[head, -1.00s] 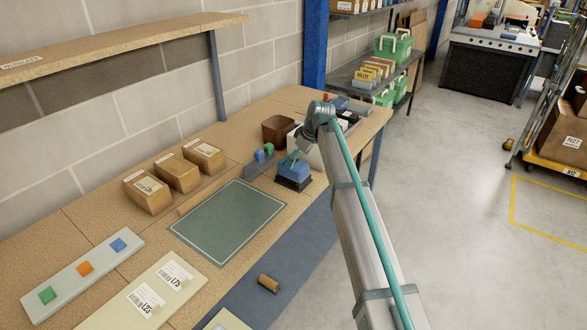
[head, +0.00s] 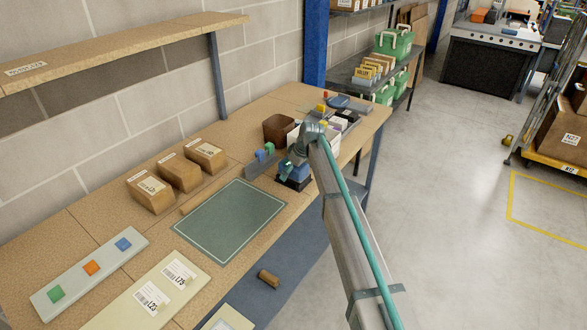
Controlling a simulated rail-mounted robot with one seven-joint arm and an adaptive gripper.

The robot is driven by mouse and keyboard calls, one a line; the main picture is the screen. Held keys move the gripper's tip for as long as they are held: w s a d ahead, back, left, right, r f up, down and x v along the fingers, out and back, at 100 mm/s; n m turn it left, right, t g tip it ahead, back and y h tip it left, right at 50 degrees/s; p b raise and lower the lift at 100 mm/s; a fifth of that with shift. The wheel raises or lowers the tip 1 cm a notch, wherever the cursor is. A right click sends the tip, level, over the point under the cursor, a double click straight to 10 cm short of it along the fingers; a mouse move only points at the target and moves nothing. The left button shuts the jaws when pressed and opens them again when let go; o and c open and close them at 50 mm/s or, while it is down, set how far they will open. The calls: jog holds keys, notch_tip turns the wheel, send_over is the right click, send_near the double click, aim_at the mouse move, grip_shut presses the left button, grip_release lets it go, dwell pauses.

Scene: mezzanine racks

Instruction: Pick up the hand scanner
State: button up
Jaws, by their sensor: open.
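A blue device on a dark base (head: 299,173) stands on the bench at the right of the green mat. It looks like the hand scanner in a stand, but it is small and partly covered, so I cannot be sure. My gripper (head: 288,168) reaches down from the end of my grey arm over this device. Its teal fingers are at the device's left side and overlap it in the picture. I cannot tell whether they touch it. The jaws are open and nothing shows held in them.
Small blue and green blocks (head: 263,156) stand on a grey holder just left of my gripper. A brown bin (head: 279,128) is behind. Cartons (head: 152,191) line the wall side. The green mat (head: 230,220) is clear. A brown roll (head: 268,278) lies near the front edge.

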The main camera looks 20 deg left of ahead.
jog(key=shift+f, duration=0.25)
dwell(0.3)
jog(key=shift+c, duration=0.3)
jog(key=shift+s+d, duration=0.1)
jog(key=shift+s, duration=0.05)
jog(key=c, duration=1.2)
jog(key=shift+o, duration=0.2)
